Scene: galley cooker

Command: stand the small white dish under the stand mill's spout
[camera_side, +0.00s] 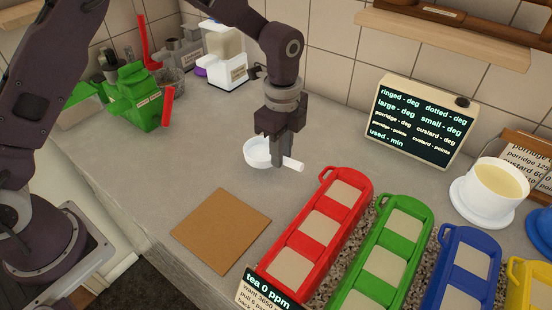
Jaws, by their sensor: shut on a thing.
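A small white dish (257,152), round and shallow with a short white handle (293,164), is at the middle of the counter. My gripper (280,163) points down and is shut on it between the bowl and the handle end. The fingers hide the part they grip. I cannot tell whether the dish touches the counter or hangs just above it. Several machines stand at the back left: a green one with red levers (134,96), a grey one (182,52) and a white one (229,72). I cannot tell which is the stand mill, and no spout shows clearly.
A brown square mat (221,229) lies in front of the dish. Red (297,268), green (351,297) and blue (447,278) racks fill the front right. A sign board (421,119) and a cup of yellow liquid (494,184) stand at right. The counter left of the dish is clear.

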